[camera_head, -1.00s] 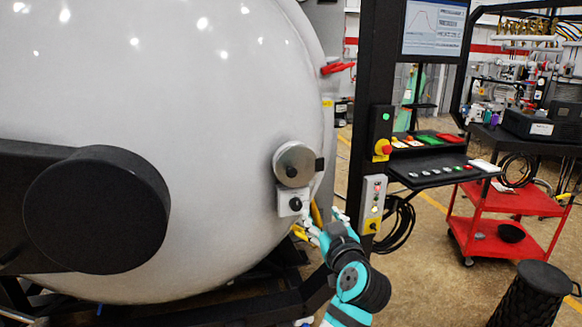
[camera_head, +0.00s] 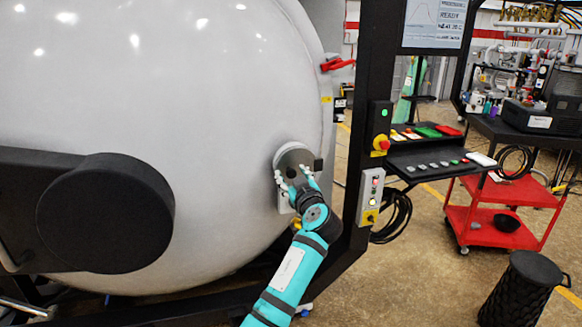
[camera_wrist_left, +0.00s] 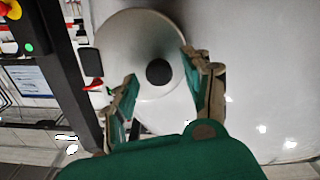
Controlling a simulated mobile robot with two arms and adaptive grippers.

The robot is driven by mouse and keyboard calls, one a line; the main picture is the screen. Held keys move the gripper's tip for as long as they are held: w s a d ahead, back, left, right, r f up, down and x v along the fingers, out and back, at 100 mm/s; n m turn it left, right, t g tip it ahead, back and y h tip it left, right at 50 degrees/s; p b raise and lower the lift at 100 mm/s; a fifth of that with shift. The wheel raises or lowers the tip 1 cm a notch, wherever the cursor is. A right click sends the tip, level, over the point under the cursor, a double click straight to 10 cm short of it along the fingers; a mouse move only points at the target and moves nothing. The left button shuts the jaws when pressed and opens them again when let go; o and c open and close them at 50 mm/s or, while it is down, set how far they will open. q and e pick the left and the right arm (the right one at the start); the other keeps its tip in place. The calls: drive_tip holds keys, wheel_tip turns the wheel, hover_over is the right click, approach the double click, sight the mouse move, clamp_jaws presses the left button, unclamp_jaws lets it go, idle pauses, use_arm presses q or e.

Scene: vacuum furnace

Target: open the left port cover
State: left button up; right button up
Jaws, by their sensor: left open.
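The port cover (camera_head: 294,151) is a round grey metal disc on the right part of the big white furnace door. It looks closed, lying against the door, with a black block at its right edge. My left gripper (camera_head: 293,175) is in front of the disc's lower part and hides some of it. In the left wrist view the disc (camera_wrist_left: 135,40) faces me with its dark centre knob (camera_wrist_left: 158,72). The open fingers (camera_wrist_left: 160,64) stand on either side of the knob, apart from it. Whether the fingertips touch the disc cannot be told. My right gripper is not in view.
A black post (camera_head: 355,140) with a control box (camera_head: 370,197) stands close right of my left arm. A red lever (camera_head: 338,64) is above. A black round hub (camera_head: 105,213) is on the door's left. A red cart (camera_head: 490,215) is farther right.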

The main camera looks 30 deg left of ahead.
use_arm(q)
drive_tip(key=shift+x, duration=1)
clamp_jaws()
